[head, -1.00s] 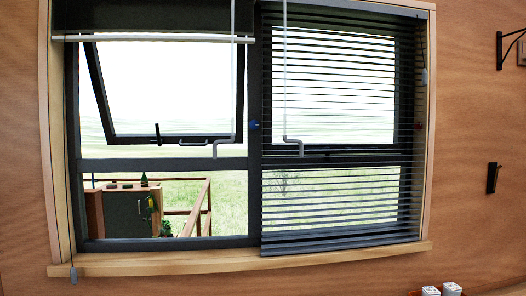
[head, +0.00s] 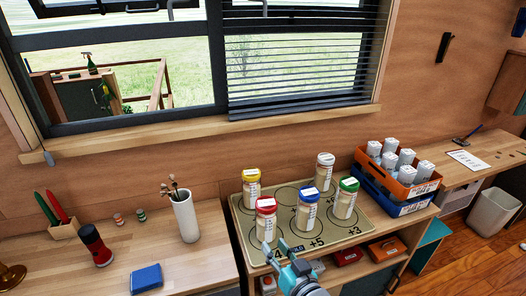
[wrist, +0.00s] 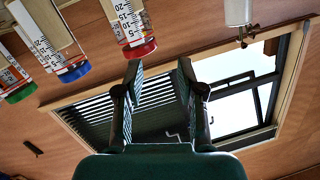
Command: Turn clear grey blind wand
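The window (head: 120,120) fills the upper part of the head view, with the slatted blind (head: 290,75) lowered over its right half. In the head view the wands are mostly cut off by the top edge. In the wrist view, which is upside down, a small pale cranked wand end (wrist: 174,136) shows against the dark blind, beyond my fingers. Which of the two wands it is, I cannot tell. My gripper (wrist: 160,76) is open and empty, its two fingers apart. In the head view my gripper (head: 281,248) is low, over the front of the bottle tray, well below the window.
Orange and blue crates (head: 432,188) of white-capped bottles stand right. A white cup (head: 186,218) with sticks, a red-and-black torch (head: 96,246) and a blue block (head: 146,278) stand left. A wooden sill (head: 200,129) runs below the window.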

